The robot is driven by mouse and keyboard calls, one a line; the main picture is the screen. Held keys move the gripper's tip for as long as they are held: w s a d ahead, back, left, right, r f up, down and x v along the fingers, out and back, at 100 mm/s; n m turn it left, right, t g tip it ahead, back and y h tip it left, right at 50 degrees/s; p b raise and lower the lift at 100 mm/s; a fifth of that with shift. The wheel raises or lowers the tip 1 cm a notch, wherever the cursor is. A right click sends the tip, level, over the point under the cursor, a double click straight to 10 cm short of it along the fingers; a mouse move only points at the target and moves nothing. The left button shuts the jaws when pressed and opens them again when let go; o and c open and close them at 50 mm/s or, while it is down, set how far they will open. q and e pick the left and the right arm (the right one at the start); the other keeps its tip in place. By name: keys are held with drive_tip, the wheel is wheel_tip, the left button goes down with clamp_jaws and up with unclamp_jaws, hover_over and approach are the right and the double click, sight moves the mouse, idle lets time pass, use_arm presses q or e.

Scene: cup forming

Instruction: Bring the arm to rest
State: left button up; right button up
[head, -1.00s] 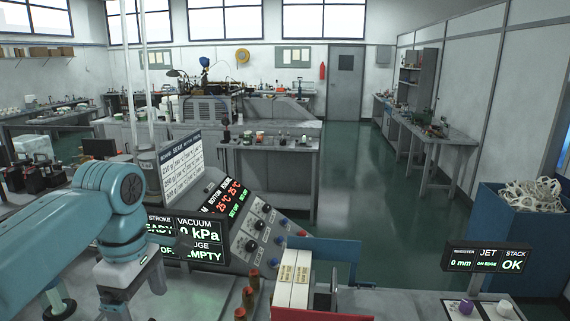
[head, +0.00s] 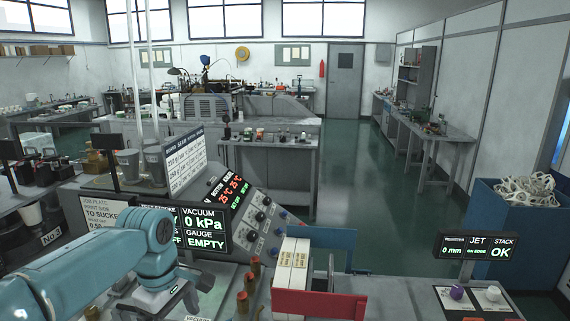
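My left arm comes in from the left edge in the head view, a teal arm bent at its elbow above the bench. Its lower end hangs down toward the bench top behind the forearm. The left gripper's fingers are hidden or too small to make out, so its state does not show. My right arm and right gripper are not in view.
A control panel (head: 253,228) stands mid-bench, with a display reading vacuum 0 kPa, gauge EMPTY (head: 204,229). White boxes (head: 291,274) stand beside a red plate (head: 319,304). A JET/STACK display (head: 477,246) reads OK. Brown-topped posts (head: 249,284) stand near the arm.

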use_arm(q)
drive_tip(key=s+d+f+m+h, duration=0.1)
drive_tip(key=s+d+f+m, duration=0.15)
drive_tip(key=f, duration=0.95)
drive_tip(key=s+d+f+m+h, duration=0.1)
drive_tip(key=d+f+m, duration=0.25)
drive_tip(key=f, duration=0.75)
drive_tip(key=s+d+f+m+h, duration=0.1)
drive_tip(key=s+f+m, duration=0.2)
drive_tip(key=s+f, duration=0.5)
drive_tip(key=s+d+f+m, duration=0.2)
drive_tip(key=s+f, duration=0.4)
drive_tip(key=s, duration=0.4)
wheel_tip(320, 180, down, 10)
drive_tip(key=b, duration=1)
drive_tip(key=shift+s+a+m, duration=0.15)
drive_tip(key=shift+s+m, duration=0.15)
